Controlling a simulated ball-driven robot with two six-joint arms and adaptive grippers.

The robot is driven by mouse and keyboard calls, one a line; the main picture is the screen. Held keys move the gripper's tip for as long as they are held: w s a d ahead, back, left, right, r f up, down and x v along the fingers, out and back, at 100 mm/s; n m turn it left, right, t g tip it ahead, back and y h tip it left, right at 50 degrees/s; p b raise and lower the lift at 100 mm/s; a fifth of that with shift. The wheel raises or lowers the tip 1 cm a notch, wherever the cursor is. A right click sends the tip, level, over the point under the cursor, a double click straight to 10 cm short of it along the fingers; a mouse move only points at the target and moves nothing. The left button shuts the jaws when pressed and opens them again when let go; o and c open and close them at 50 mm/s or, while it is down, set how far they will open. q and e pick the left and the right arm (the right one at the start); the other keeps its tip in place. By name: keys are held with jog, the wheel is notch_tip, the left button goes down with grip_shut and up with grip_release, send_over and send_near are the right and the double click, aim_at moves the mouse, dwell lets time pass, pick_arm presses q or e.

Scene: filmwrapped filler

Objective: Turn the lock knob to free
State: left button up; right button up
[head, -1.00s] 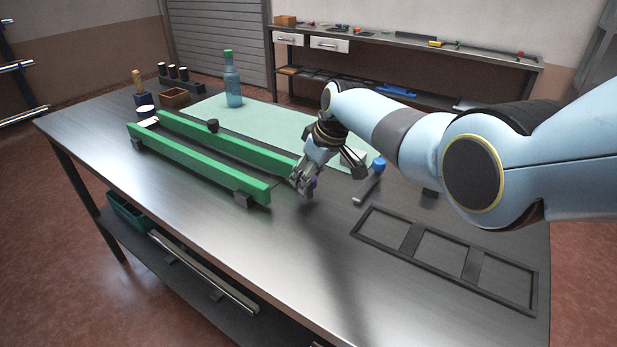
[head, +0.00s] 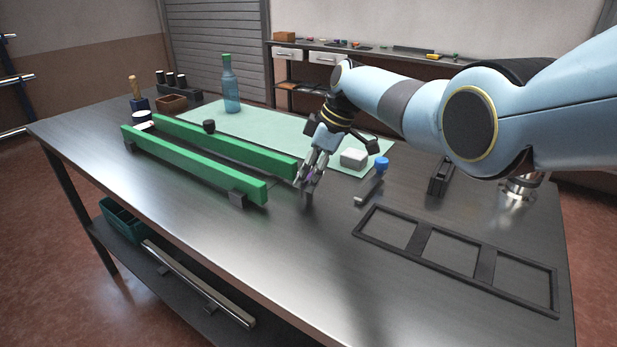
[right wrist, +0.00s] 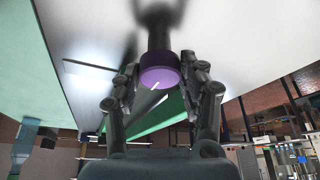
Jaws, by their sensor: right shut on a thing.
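The lock knob (right wrist: 158,78) is a purple round cap with a white line on its face, on a dark post. It shows large in the right wrist view, between the fingers of my right gripper (right wrist: 163,88). In the head view, only a small purple patch of the knob (head: 312,176) shows between the fingers. There my right gripper (head: 308,182) points down over the table, just right of the green rails' near end, and is shut on the knob. My left gripper is not in view.
Two green rails (head: 190,166) lie left of the gripper. A black three-window frame (head: 455,253) is at front right. A bottle (head: 231,88) stands farther back. The front tabletop is clear.

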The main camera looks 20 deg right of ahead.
dwell(0.4)
jog(key=o, duration=1.2)
jog(key=shift+r, duration=0.1)
jog(key=v, duration=1.1)
jog(key=shift+s+d+r, duration=0.1)
jog(key=shift+d+r, duration=0.05)
jog(key=shift+r, duration=0.25)
jog(key=shift+f, duration=0.1)
